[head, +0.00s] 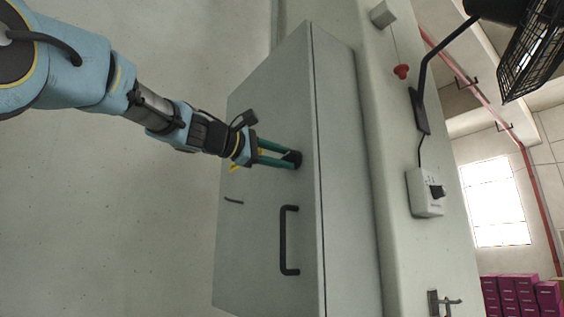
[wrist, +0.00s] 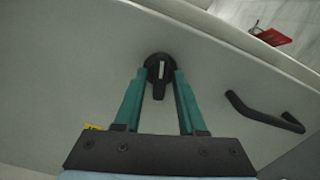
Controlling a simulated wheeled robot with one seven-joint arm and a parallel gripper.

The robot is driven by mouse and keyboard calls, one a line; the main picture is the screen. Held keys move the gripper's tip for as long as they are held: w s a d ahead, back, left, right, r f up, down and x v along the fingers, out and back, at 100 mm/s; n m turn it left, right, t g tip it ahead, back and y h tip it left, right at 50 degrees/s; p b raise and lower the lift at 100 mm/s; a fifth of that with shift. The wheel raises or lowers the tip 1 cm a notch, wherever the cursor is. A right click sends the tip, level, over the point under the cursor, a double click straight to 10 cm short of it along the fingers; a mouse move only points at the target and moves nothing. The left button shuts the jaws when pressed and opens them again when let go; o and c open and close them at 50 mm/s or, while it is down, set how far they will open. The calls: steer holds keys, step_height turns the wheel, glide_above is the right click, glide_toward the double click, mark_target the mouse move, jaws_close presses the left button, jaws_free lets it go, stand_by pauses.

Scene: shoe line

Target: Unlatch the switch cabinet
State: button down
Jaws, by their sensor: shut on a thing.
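The grey switch cabinet (head: 262,110) is mounted on the wall, its door closed. A black rotary latch knob (wrist: 159,66) with a white mark sits on the door, with its lever pointing toward my gripper in the wrist view. My gripper (wrist: 160,80) has its two green fingers on either side of the knob and is shut on it. In the head view my gripper (head: 290,158) reaches the door near its right edge, and the fingers partly hide the knob. A black door handle (head: 289,240) is below the knob; it also shows in the wrist view (wrist: 262,112).
A white box with a black knob (head: 426,193) and a red button (head: 401,71) are on the wall to the right. Magenta boxes (head: 520,295) stand far right. The wall to the left is bare.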

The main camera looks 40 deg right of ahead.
steer(key=shift+m+b, duration=1.55)
steer(key=shift+m, duration=0.05)
steer(key=c, duration=0.8)
jaws_free()
steer(key=a+b, duration=0.4)
steer(key=a, duration=0.6)
steer(key=shift+w+a, duration=0.35)
steer(key=shift+a, duration=0.05)
